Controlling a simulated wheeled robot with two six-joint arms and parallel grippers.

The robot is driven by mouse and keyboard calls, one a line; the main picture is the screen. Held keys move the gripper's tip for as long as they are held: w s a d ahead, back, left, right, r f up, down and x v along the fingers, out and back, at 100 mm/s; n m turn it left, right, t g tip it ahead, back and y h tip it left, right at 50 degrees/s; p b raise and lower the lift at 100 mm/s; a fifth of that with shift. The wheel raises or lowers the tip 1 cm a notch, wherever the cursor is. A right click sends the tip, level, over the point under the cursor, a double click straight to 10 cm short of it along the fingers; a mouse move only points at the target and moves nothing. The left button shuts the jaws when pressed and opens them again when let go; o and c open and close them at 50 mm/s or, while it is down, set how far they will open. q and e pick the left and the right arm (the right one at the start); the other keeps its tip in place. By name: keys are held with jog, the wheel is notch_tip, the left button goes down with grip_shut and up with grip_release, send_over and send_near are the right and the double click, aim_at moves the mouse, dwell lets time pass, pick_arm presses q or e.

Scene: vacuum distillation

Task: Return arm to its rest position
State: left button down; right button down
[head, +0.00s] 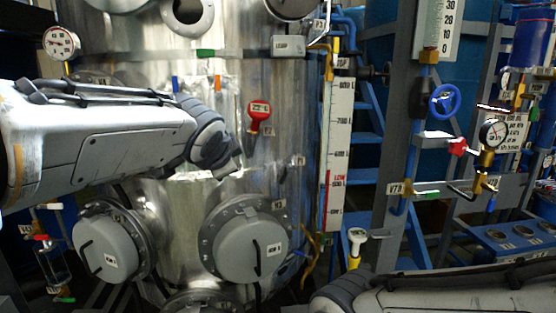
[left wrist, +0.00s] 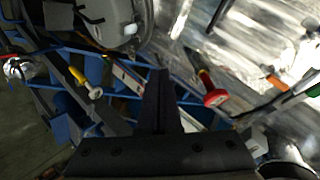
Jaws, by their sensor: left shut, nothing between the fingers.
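My left arm comes in from the left in the head view and reaches across the front of the steel column (head: 285,120). Its wrist end is left of and below a red-topped tag or valve handle (head: 259,108), apart from it in the picture. In the left wrist view my left gripper (left wrist: 161,72) has its fingers together and empty. A red round knob (left wrist: 214,98) is right of the fingertips there. Part of my right arm shows at the bottom right of the head view; its gripper is out of view.
Grey round hatches (head: 250,247) (head: 108,250) stick out below my left arm. A tall white scale (head: 338,150) stands right of the column. A yellow-handled valve (head: 356,245) is below it. A pressure gauge (head: 493,132) and blue handwheel (head: 446,101) are at the right.

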pick_arm(q)
jog(key=s+d+f+n+g+h+b, duration=0.1)
jog(key=s+d+f+g, duration=0.2)
jog(key=s+f, duration=0.4)
jog(key=s+d+f+n+g, duration=0.1)
jog(key=s+d+f+g, duration=0.15)
jog(key=s+f, duration=0.5)
jog(key=s+f+n+g+b, duration=0.1)
jog(key=s+f+g, duration=0.5)
jog(key=s+f, duration=0.7)
jog(key=s+n, duration=0.1)
jog(key=s, duration=0.3)
jog(key=shift+d+n, duration=0.2)
jog(key=shift+n, duration=0.2)
jog(key=shift+d, duration=0.1)
